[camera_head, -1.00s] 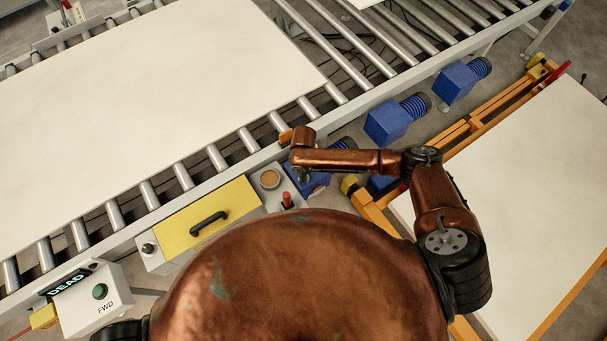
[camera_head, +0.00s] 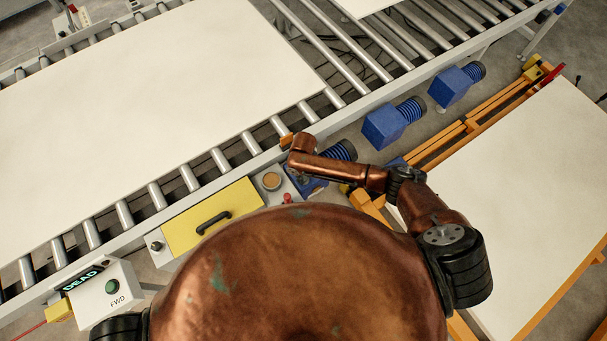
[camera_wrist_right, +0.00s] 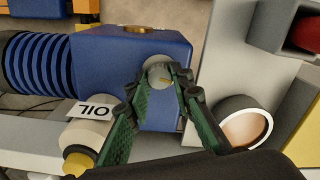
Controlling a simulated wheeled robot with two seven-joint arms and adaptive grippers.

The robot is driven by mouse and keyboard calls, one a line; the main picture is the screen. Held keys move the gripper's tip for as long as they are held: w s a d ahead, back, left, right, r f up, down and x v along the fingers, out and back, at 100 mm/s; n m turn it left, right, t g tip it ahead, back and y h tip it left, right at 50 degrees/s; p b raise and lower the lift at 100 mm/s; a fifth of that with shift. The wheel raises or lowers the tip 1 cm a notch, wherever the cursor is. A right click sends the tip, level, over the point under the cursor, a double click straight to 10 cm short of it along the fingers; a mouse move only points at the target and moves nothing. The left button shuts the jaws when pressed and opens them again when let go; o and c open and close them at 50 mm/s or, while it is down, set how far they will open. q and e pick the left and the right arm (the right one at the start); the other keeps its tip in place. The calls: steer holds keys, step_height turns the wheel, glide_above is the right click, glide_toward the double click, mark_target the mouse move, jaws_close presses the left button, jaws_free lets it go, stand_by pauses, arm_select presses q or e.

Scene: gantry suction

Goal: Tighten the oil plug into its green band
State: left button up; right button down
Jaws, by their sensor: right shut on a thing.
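The oil plug (camera_wrist_right: 156,70) is a round grey cap with a yellowish mark on its face, set in a blue housing (camera_wrist_right: 105,55) in the right wrist view. The green fingers of my right gripper (camera_wrist_right: 161,76) are closed on the plug, one on each side. A green band cannot be made out. A pale bottle-like part (camera_wrist_right: 90,135) with a yellow end and an OIL label (camera_wrist_right: 92,109) is beside the housing. In the head view the same blue housing (camera_head: 318,187) is partly hidden by my right arm. My left gripper is not in view.
A round copper-faced fitting (camera_wrist_right: 243,128) lies right of the fingers, with a red knob (camera_wrist_right: 306,32) above it. A yellow panel (camera_head: 185,222) with a black handle, conveyor rollers (camera_head: 222,160) and more blue motors (camera_head: 385,125) surround the work spot. An orange-framed table (camera_head: 525,200) stands right.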

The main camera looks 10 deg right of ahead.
steer(key=shift+f+m, duration=0.1)
steer(key=shift+m, duration=0.2)
steer(key=c, duration=1.7)
jaws_free()
step_height(320, 180, up, 12)
steer(key=shift+r, duration=0.1)
